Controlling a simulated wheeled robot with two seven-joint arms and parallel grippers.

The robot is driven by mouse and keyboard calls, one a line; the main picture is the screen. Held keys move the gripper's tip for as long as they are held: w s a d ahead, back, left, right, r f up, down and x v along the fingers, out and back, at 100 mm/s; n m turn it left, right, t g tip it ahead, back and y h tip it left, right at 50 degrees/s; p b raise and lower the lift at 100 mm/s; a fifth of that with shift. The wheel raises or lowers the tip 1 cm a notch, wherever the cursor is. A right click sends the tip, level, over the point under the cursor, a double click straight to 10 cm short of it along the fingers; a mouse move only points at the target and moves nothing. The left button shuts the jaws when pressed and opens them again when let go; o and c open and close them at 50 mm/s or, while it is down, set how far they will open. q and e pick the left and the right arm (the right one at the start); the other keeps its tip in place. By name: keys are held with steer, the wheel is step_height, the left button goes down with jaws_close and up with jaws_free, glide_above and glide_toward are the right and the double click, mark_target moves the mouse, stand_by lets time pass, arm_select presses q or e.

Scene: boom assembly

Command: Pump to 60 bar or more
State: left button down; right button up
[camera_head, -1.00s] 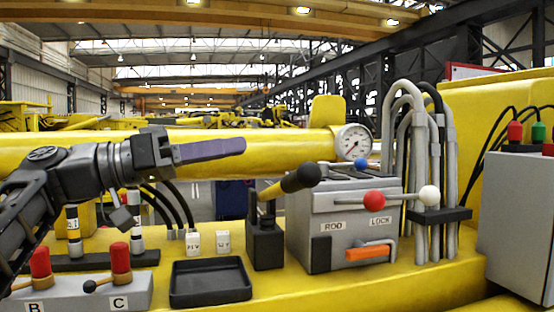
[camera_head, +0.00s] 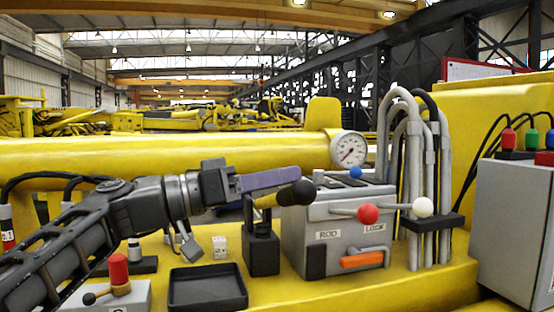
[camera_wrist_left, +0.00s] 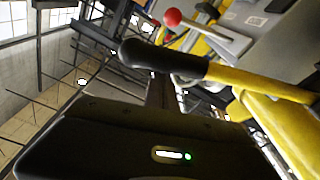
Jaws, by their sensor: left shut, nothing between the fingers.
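The hand pump (camera_head: 262,248) is a black block with a yellow lever (camera_head: 264,200) ending in a black grip (camera_head: 297,192), slanting up to the right. My left gripper (camera_head: 298,174) is shut and empty, its purple fingers just above the grip in the picture; I cannot tell if they touch. In the left wrist view the black grip (camera_wrist_left: 160,58) and yellow lever (camera_wrist_left: 262,86) cross in front of the gripper's dark body. The round gauge (camera_head: 348,150) has its needle toward the lower left; its numbers are too small to read. My right gripper is not in view.
A grey valve box (camera_head: 328,258) marked ROD and LOCK stands right of the pump, with a red-ball lever (camera_head: 368,214), white ball (camera_head: 423,207) and orange handle (camera_head: 362,260). Grey hoses rise behind. A black tray (camera_head: 207,288) lies left of the pump, and a grey cabinet (camera_head: 515,230) stands far right.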

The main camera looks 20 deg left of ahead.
arm_select(q)
steer(key=shift+f, duration=0.2)
stand_by(0.3)
step_height(320, 180, down, 16)
steer(key=s+d+m+g+b, duration=0.1)
steer(key=m+b, duration=0.5)
steer(key=b, duration=1.8)
steer(key=shift+s+d+h, duration=0.2)
steer(key=shift+s+h, duration=0.1)
steer(key=shift+w, duration=0.1)
step_height(320, 180, up, 5)
steer(key=s+p, duration=0.1)
steer(key=p, duration=0.2)
steer(key=r+b+v, duration=0.1)
steer(key=b+v, duration=0.1)
steer(key=v, duration=0.7)
steer(key=shift+s+f+b, duration=0.3)
steer(key=shift+b, duration=0.1)
